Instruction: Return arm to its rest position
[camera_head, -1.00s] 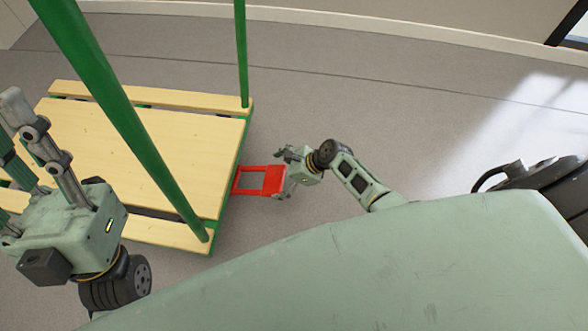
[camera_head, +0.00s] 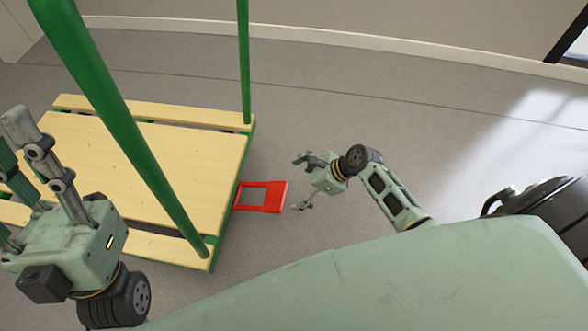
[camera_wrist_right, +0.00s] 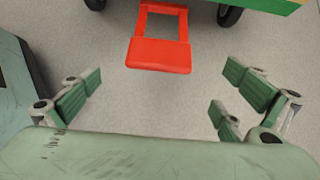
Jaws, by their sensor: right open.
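My right gripper (camera_head: 302,182) is open and empty. It hangs just right of a red rectangular handle (camera_head: 272,198) and is apart from it. In the right wrist view the red handle (camera_wrist_right: 160,54) lies ahead, beyond the spread fingers of the right gripper (camera_wrist_right: 160,100). My left gripper (camera_head: 30,165) stands large at the left of the head view, with its fingers pointing up. Its fingertips are partly cut off by the frame edge, so its opening is unclear.
The red handle joins the edge of a cart with a light wooden deck (camera_head: 150,165) and green posts (camera_head: 244,60). Dark wheels (camera_wrist_right: 229,14) show under it in the wrist view. Grey floor (camera_head: 400,120) is open behind and right of my right arm.

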